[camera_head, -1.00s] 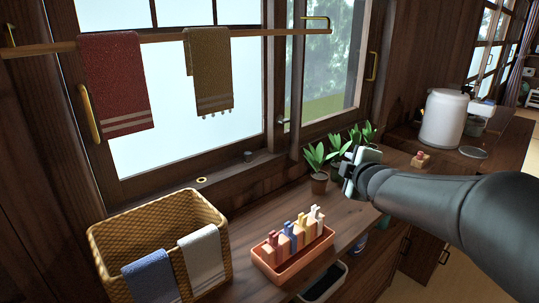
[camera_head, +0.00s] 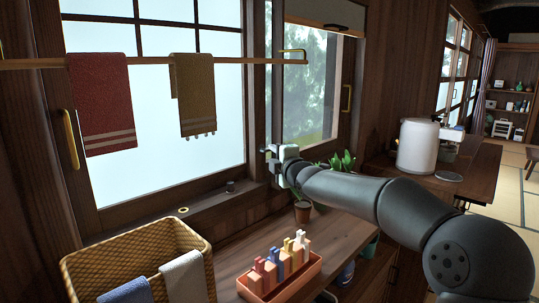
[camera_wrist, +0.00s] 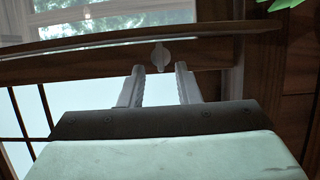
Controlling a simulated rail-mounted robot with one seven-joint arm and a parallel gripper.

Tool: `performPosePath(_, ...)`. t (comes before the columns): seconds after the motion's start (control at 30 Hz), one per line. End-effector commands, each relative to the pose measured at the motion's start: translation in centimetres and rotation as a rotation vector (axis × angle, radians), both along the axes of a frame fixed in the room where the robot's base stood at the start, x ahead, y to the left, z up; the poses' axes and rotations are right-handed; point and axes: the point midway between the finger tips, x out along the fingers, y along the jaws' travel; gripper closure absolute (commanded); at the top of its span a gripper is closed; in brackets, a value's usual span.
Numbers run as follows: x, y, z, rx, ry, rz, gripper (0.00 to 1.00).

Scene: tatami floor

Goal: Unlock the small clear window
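The small clear window (camera_head: 308,88) stands right of the larger frosted window (camera_head: 150,90) and shows trees outside. In the wrist view the clear pane (camera_wrist: 120,18) lies along the top. A small pale latch knob (camera_wrist: 160,56) sits on the dark wooden stile. My gripper (camera_head: 270,160) is at the stile between the two windows. In the wrist view its two fingers (camera_wrist: 159,78) are apart, with the knob just beyond the gap between their tips and nothing held. The head view does not show the knob clearly.
A rail (camera_head: 230,62) with a red towel (camera_head: 100,105) and an olive towel (camera_head: 195,95) crosses before the frosted window. Potted plants (camera_head: 303,211) stand under my arm. A wicker basket (camera_head: 82,262) and an orange tray (camera_head: 312,270) with pegs stand on the counter.

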Motion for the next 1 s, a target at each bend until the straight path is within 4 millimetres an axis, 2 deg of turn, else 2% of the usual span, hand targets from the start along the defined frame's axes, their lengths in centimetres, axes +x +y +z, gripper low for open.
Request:
performPosePath(0.2,2.7,1.5,0.0,0.002,0.000,0.001,0.70)
performPosePath(0.6,3.5,1.9,0.0,0.000,0.001,0.000,0.70)
performPosePath(0.63,3.5,1.9,0.0,0.000,0.001,0.000,0.73)
performPosePath(0.73,3.5,1.8,0.0,0.000,0.001,0.000,1.00)
performPosePath(1.0,3.4,1.8,0.0,0.004,0.007,0.000,1.00)
